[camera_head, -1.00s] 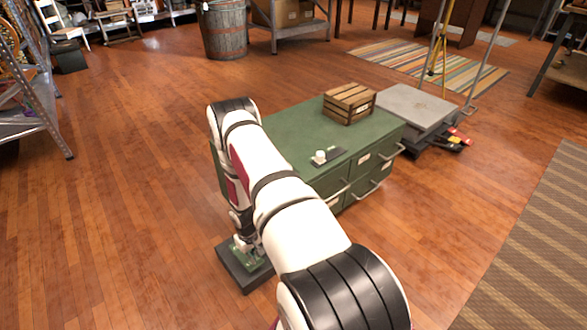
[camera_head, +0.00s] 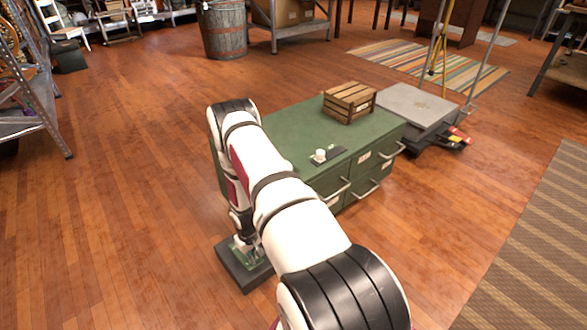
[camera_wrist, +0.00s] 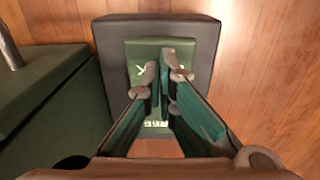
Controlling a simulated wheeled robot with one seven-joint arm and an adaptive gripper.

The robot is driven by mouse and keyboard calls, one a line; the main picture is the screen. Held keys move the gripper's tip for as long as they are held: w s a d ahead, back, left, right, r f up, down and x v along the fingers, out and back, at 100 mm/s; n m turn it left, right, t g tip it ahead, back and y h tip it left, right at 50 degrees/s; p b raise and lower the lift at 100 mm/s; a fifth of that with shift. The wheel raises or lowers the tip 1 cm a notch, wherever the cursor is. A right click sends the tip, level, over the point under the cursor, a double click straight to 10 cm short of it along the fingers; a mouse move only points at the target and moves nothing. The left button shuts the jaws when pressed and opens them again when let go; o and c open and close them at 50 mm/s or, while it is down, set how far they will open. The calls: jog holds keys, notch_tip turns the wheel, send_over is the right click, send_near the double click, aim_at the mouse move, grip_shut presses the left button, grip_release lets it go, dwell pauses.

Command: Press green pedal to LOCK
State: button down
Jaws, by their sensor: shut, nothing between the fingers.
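The green pedal plate (camera_wrist: 147,46) lies on a dark rectangular base (camera_wrist: 206,45) on the floor. Pale lettering shows on it in the wrist view, partly covered by my fingers; a "K" is visible near the upper left, and the lower word is only partly readable. The dark base also shows in the head view (camera_head: 244,283) at the near left end of the green cabinet. My gripper (camera_wrist: 163,68) is shut and empty, pointing down over the middle of the pedal. Whether the fingertips touch the pedal cannot be told. My arm and fingers hide part of it.
The green drawer cabinet (camera_head: 293,128) stands close beside the pedal base, with a wooden crate (camera_head: 349,103) on top. A grey platform cart (camera_head: 416,107) is beyond it. Wooden floor left of the pedal is clear. A metal shelf (camera_head: 30,122) stands far left.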

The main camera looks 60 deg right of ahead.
jog(key=shift+f+b, duration=0.85)
jog(key=shift+f, duration=0.25)
notch_tip(320, 180, up, 9)
jog(key=p, duration=0.6)
dwell(0.6)
